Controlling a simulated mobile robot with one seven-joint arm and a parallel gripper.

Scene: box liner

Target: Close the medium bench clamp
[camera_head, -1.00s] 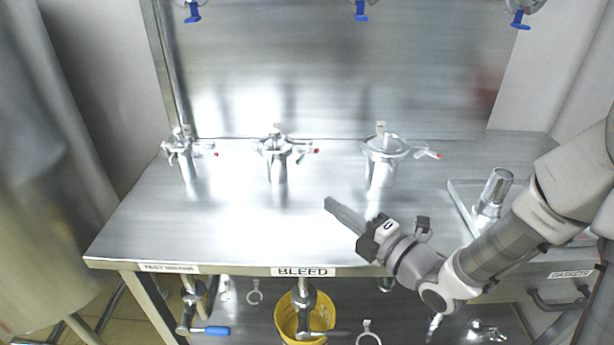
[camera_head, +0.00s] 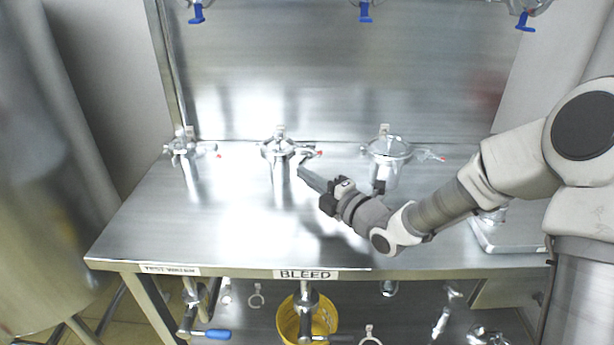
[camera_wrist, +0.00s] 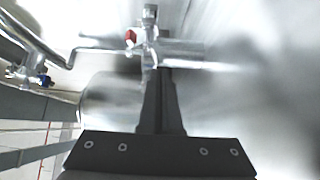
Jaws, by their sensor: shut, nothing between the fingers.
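The medium bench clamp (camera_head: 278,148) is the middle of three metal clamped fittings standing upright on the steel bench. Its handle with a red tip (camera_head: 318,153) sticks out to the right. My gripper (camera_head: 301,171) is shut and empty, its fingertips just right of and slightly below the medium clamp, near its handle. In the wrist view my shut fingers (camera_wrist: 161,95) point at a metal clamp part with a red tip (camera_wrist: 130,38). The fingers hide some of it, and I cannot tell whether they touch it.
A smaller clamp (camera_head: 183,148) stands to the left and a larger one (camera_head: 390,149) to the right, close to my arm. A metal tray (camera_head: 500,240) lies at the right, partly behind my arm. The bench front is mostly clear. A yellow bucket (camera_head: 290,322) stands below.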

